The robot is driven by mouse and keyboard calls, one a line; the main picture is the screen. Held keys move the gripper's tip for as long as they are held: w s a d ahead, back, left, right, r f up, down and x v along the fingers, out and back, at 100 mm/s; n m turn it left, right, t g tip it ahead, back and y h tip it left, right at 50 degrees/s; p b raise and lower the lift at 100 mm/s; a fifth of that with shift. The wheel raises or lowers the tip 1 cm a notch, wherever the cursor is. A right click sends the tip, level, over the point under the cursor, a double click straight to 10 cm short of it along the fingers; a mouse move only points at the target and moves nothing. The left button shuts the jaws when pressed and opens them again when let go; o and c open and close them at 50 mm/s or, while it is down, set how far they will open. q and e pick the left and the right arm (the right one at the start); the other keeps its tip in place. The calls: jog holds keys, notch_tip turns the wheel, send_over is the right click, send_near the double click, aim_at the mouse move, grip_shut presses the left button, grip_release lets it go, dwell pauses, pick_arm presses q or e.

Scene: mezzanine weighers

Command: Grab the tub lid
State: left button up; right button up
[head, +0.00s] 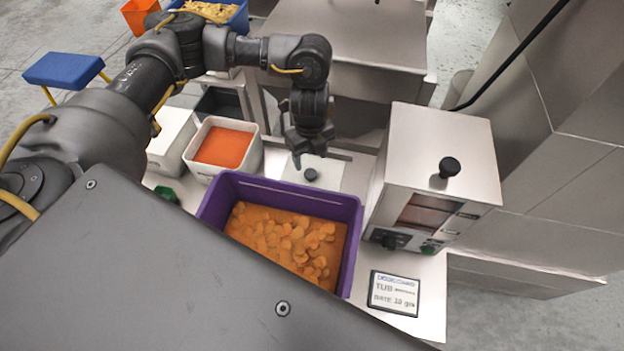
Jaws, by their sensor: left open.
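The tub lid (330,181) is a pale, flat square with a small dark round knob (311,175). It lies behind the purple crate and left of the metal machine; I cannot tell whether a tub is under it. My left gripper (311,161) points down just above and behind the knob. Its fingers are apart with nothing between them, and they hide part of the lid's far side. I cannot tell whether a fingertip touches the lid. My right gripper is not in view.
A purple crate (205,205) of orange pieces stands in front of the lid. A white tub (254,160) with orange contents is to the left. A metal machine (432,140) with a black knob stands close on the right. A label sign (394,293) lies at the front right.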

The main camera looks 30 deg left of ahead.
aim_at(310, 173)
pick_arm(q)
notch_tip(310, 173, down, 4)
jog(key=shift+w+r, duration=0.1)
jog(key=shift+r, duration=0.15)
jog(key=shift+f+p, duration=0.3)
jog(key=shift+p, duration=0.2)
notch_tip(310, 173, down, 4)
jog(key=shift+f+p, duration=0.25)
jog(key=shift+p, duration=0.35)
jog(key=c, duration=1.1)
jog(key=shift+r, duration=0.1)
notch_tip(310, 173, up, 18)
jog(key=b, duration=0.2)
